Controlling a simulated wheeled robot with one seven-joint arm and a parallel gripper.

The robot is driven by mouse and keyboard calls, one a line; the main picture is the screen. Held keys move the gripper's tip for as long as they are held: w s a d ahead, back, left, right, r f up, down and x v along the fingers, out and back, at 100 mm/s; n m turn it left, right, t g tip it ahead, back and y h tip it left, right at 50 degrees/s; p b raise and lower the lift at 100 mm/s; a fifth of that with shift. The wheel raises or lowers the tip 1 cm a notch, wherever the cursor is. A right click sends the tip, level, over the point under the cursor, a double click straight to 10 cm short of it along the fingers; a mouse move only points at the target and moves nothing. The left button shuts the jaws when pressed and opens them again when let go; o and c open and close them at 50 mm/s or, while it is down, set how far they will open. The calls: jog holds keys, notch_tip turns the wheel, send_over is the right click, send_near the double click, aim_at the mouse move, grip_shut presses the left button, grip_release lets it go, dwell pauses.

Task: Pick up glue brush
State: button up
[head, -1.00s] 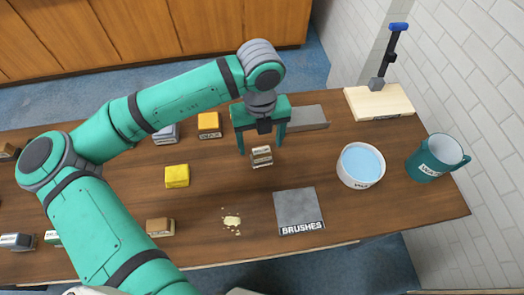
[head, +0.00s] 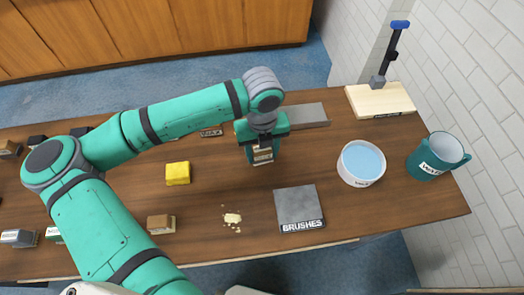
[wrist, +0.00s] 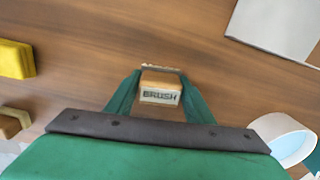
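A small tan brush block (head: 262,157) with a white label stands on the wooden table, below my gripper (head: 262,150). The wrist view shows it between my fingertips, its label reading "BRUSH" (wrist: 160,96); no word "glue" can be read. My gripper (wrist: 160,85) points down with one finger on each side of the block, close to its sides. I cannot tell whether the fingers press on it. The block appears to be at table height. My gripper and fingers partly hide it in the head view.
A grey BRUSHES pad (head: 298,205) lies front right. A white bowl of blue liquid (head: 361,164) and a teal mug (head: 437,156) stand right. A yellow block (head: 178,173), a brown block (head: 161,223) and crumbs (head: 232,218) lie left and front. A grey plate (head: 305,114) lies behind.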

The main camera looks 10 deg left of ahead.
jog(key=c, duration=0.4)
jog(key=shift+c, duration=0.2)
jog(key=shift+r, duration=0.1)
